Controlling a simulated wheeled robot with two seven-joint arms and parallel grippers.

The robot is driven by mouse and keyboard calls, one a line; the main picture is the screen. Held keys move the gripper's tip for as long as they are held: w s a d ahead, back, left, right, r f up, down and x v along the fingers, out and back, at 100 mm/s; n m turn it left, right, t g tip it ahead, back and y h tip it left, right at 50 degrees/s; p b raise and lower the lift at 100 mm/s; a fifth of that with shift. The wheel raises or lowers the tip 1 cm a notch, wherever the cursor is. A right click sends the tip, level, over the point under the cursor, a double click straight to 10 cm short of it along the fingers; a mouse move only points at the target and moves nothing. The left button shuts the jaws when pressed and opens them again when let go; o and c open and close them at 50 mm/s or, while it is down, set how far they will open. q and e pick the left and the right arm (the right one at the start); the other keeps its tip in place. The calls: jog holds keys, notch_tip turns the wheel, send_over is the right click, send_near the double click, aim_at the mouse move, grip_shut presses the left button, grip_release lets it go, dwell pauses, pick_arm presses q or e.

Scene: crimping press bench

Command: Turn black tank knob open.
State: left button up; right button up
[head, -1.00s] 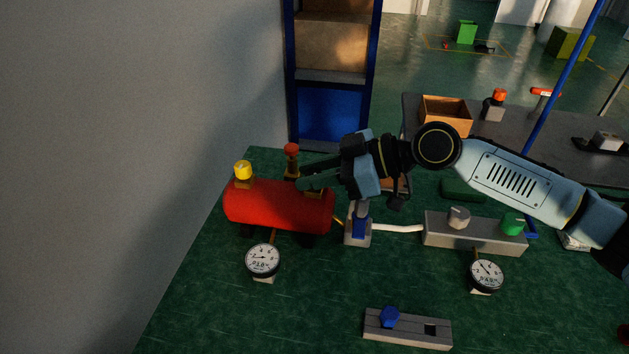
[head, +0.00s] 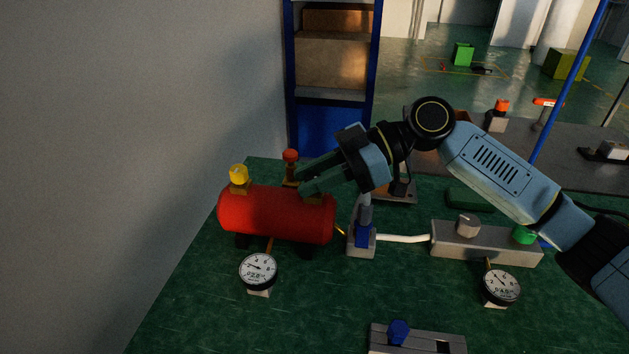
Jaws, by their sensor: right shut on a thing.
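A red tank (head: 270,214) lies on the green bench at the left. A yellow knob (head: 239,173) stands on its left end and a red-topped fitting (head: 290,158) rises behind it. My right gripper (head: 303,183) reaches in from the right, with its dark fingers at the top right of the tank. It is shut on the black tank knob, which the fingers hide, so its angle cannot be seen. My left gripper is not in view.
A dial gauge (head: 258,271) stands before the tank. A blue-grey fitting (head: 362,236) is right of it, joined by a white hose to a grey block (head: 486,243) with knobs. A second gauge (head: 501,287) and a blue-knobbed panel (head: 418,341) are in front.

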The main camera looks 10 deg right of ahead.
jog(key=shift+a+n+g, duration=0.1)
jog(key=shift+n+g, duration=0.6)
jog(key=shift+g, duration=0.1)
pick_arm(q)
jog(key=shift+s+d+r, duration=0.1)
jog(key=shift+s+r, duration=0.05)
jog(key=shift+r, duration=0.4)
pick_arm(e)
jog(key=shift+n+g+h, duration=0.5)
jog(key=shift+n+g, duration=1)
jog(key=shift+g, duration=0.2)
jog(key=o, duration=1)
